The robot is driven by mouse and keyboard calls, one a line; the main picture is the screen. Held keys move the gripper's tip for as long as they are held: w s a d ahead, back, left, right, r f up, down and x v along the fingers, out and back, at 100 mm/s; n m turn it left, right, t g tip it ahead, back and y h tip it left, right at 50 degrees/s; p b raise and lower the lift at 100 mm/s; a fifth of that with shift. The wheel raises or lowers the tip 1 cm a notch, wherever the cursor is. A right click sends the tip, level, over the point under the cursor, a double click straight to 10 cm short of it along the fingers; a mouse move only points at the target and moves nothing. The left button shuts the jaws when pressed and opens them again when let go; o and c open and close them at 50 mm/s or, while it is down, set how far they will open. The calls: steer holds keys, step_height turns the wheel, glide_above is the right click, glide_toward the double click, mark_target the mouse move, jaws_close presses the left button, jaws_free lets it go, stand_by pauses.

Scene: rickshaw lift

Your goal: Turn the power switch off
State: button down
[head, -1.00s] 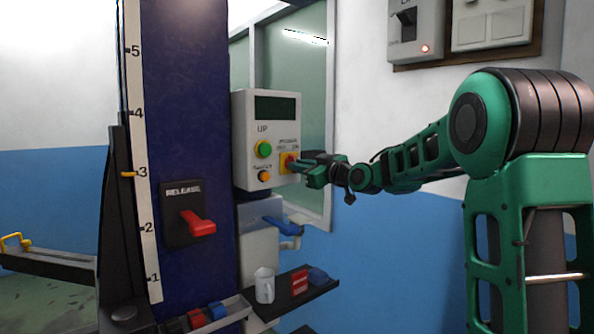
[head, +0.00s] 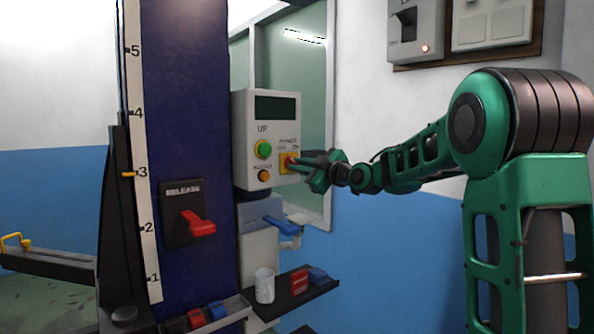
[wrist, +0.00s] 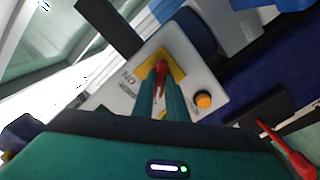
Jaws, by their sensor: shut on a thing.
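The power switch (head: 289,161) is a red knob on a yellow plate, on the right side of the grey control box (head: 243,178). In the wrist view the red knob (wrist: 161,68) sits between my fingertips, with the ON label beside the plate. My gripper (head: 297,164) reaches in from the right and is shut on the knob; it also shows in the wrist view (wrist: 161,84). The fingers partly hide the knob, so I cannot tell its exact setting. The box's display (head: 275,107) is dark, with no readable digits.
A green UP button (head: 264,149) and an orange button (head: 264,175) are close left of the switch. A blue lever (head: 280,227) and a shelf with a white mug (head: 264,286) are below. A red release lever (head: 198,223) is on the blue column. A wall switch box (head: 415,30) is upper right.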

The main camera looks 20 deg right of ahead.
steer(key=shift+f, duration=0.2)
steer(key=c, duration=1.8)
jaws_free()
steer(key=shift+r, duration=0.1)
steer(key=shift+o, duration=0.2)
steer(key=v, duration=1)
steer(key=shift+s, duration=0.35)
steer(key=shift+d, duration=0.15)
